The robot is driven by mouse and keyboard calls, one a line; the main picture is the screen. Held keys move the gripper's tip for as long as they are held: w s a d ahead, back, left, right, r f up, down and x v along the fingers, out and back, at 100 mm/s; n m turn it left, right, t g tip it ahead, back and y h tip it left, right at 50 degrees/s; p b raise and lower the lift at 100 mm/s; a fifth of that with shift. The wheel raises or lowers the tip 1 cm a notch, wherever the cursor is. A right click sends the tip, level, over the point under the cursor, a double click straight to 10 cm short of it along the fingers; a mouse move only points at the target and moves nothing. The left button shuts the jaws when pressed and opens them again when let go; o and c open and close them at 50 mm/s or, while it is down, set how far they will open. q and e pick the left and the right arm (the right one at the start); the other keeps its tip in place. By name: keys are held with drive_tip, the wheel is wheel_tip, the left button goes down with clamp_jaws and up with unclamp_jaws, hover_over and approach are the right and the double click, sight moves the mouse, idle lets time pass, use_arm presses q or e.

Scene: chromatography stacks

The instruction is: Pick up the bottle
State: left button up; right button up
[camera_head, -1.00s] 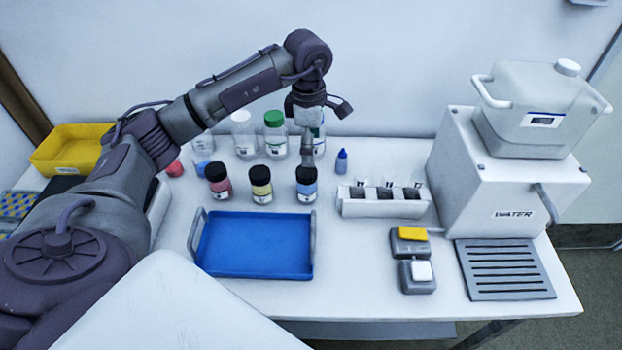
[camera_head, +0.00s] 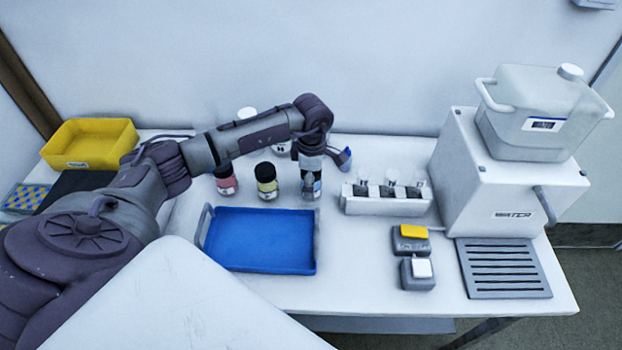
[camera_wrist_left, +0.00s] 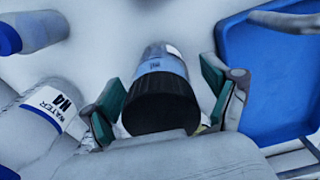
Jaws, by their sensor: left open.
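A small bottle with a black cap and blue contents (camera_head: 311,186) stands behind the right end of the blue tray. In the left wrist view the bottle (camera_wrist_left: 160,95) lies between the two green-padded fingers, its black cap toward the camera. My left gripper (camera_wrist_left: 162,100) is open around it, with a gap visible at the right finger. In the head view my left gripper (camera_head: 309,175) comes down from above over this bottle and hides its cap. A red bottle (camera_head: 226,180) and a yellow bottle (camera_head: 266,182), both black-capped, stand to its left. My right gripper is not in view.
The blue tray (camera_head: 260,240) lies in front of the bottles. A white rack (camera_head: 385,201) stands to the right, before the water dispenser (camera_head: 510,180). A bottle labelled WATER (camera_wrist_left: 45,108) is close beside the left finger. A yellow bin (camera_head: 90,145) is at the back left.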

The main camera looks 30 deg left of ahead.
use_arm(q)
drive_tip(key=shift+f, duration=0.25)
drive_tip(key=shift+r, duration=0.1)
drive_tip(key=c, duration=1.4)
